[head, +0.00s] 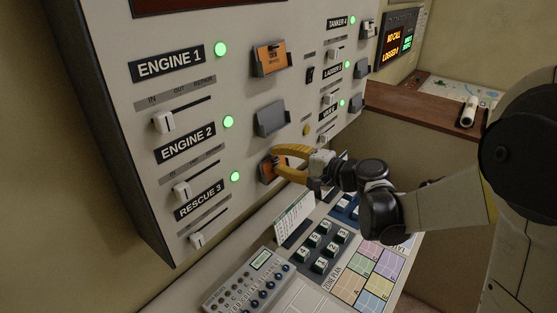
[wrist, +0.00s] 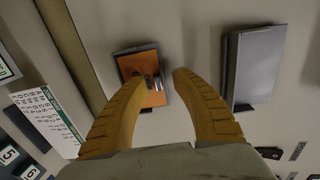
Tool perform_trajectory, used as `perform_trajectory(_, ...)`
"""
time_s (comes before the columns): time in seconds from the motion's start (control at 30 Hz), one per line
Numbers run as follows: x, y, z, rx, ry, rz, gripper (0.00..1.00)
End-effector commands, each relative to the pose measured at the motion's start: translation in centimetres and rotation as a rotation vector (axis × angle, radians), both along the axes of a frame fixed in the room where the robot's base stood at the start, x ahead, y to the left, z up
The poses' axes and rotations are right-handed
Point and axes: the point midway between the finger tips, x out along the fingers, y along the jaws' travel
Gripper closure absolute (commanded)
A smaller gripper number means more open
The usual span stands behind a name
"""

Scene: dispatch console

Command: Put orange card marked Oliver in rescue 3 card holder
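The rescue 3 card holder (wrist: 118,52) is a small grey holder on the upright panel, in the row of the RESCUE 3 label (head: 199,200). An orange card (wrist: 135,64) sits in it; its writing is not legible. The card also shows in the head view (head: 266,172), partly hidden by my gripper. My gripper (head: 278,164) is in front of this holder with its yellow fingers apart. In the wrist view my fingertips (wrist: 158,77) have a clear gap between them, with nothing held, and part of the card shows through it.
The grey engine 2 holder (head: 270,119) is empty and stands close to my right finger in the wrist view (wrist: 258,65). The engine 1 holder above has an orange card (head: 271,56). Below are a white list card (head: 294,217), number keys (head: 321,245) and a desk unit (head: 250,280).

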Motion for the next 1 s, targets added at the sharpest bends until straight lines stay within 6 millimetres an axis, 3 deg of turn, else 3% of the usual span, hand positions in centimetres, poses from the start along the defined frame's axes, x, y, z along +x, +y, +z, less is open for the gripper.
perform_trajectory(0.5, -6.0, -7.8, 2.2, 0.000, 0.000, -0.004, 0.68)
perform_trajectory(0.7, -6.9, -8.9, 2.5, 0.000, 0.000, -0.001, 0.68)
perform_trajectory(1.0, -7.0, -8.9, 2.5, 0.000, 0.000, 0.000, 0.68)
